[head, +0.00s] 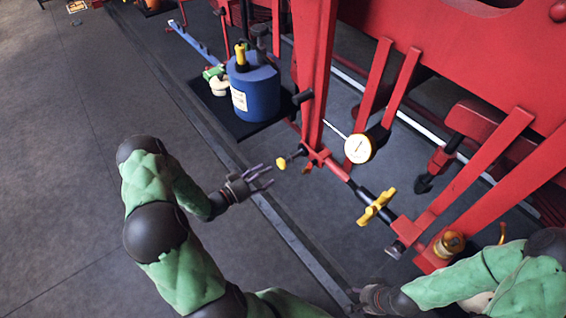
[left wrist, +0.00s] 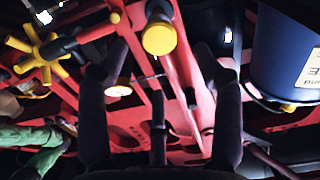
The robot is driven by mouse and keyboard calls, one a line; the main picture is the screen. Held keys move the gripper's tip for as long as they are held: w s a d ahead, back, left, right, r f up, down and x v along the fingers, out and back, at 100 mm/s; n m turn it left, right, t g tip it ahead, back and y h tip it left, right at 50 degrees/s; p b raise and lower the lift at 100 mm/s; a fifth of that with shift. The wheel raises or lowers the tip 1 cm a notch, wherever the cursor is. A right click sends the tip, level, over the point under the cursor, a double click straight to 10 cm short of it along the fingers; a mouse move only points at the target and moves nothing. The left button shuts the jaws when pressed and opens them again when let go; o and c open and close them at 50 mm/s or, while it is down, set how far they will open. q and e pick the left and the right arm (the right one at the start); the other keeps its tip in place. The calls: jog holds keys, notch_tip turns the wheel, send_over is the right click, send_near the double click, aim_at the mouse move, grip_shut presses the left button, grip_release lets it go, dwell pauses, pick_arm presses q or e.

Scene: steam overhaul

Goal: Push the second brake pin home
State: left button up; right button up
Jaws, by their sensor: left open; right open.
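A pin with a yellow round head (head: 281,163) and a dark shank sticks out of the red brake frame (head: 316,156), just right of my left gripper (head: 262,178). My left gripper is open and empty, its fingers pointing at the yellow head with a small gap. In the left wrist view the yellow head (left wrist: 158,38) shows ahead, between and beyond the spread fingers (left wrist: 162,85). How deep the pin sits is hard to tell. My right gripper (head: 367,298) is at the bottom edge of the head view, open, partly hidden and apart from the pin.
A yellow star handwheel (head: 376,206) and a round gauge (head: 359,148) sit right of the pin. A blue canister (head: 253,90) stands on a black mat behind. Red posts and beams crowd the right. Grey floor (head: 60,170) at left is clear.

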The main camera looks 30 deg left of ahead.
aim_at(289, 158)
pick_arm(q)
jog(key=x, duration=0.8)
jog(key=shift+b, duration=0.4)
grip_shut()
jog(key=b+x, duration=0.2)
jog(key=x, duration=0.3)
jog(key=shift+a, duration=0.1)
jog(key=shift+w, duration=0.25)
jog(key=shift+r, duration=0.2)
